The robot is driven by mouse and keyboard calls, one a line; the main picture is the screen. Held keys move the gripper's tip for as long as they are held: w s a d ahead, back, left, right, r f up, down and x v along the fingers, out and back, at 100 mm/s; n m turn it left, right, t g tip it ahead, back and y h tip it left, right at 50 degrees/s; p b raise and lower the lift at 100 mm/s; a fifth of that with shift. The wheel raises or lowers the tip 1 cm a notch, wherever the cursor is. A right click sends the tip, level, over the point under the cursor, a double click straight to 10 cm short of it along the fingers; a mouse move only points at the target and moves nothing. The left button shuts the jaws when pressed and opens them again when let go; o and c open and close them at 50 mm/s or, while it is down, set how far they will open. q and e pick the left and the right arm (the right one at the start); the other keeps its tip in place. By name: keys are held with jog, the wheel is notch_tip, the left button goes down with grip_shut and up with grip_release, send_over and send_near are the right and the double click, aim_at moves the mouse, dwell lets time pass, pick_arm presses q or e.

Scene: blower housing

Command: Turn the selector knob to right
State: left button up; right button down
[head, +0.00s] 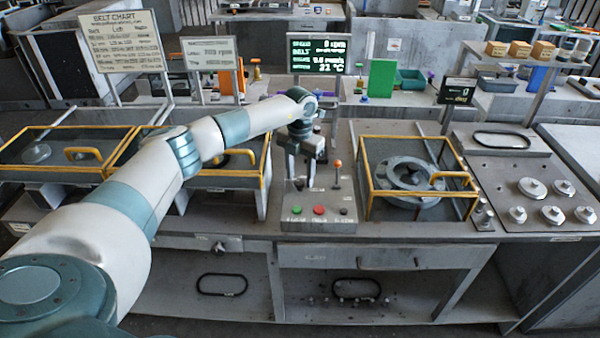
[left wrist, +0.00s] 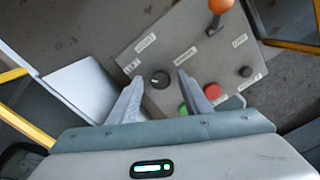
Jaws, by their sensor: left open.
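The selector knob (left wrist: 160,80) is a small round black knob with a pale mark, on the grey control panel (left wrist: 222,52). The mark's exact direction is too small to tell. In the left wrist view the knob shows between the two fingertips of my left gripper. In the head view my left gripper (head: 301,165) points down over the back left part of the panel (head: 318,222). It is open and empty, and its fingers look apart from the knob. How high they are above the knob is hard to tell. My right gripper is not in view.
An orange-tipped lever (head: 338,165) stands right of the gripper. Green (head: 296,209), red (head: 319,210) and black (head: 343,211) buttons line the panel's front. Yellow-framed guards stand on both sides, the right one (head: 418,197) over a round housing. A display (head: 318,55) stands behind.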

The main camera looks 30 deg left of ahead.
pick_arm(q)
jog(key=shift+f, duration=0.3)
jog(key=shift+c, duration=0.2)
jog(key=c, duration=1)
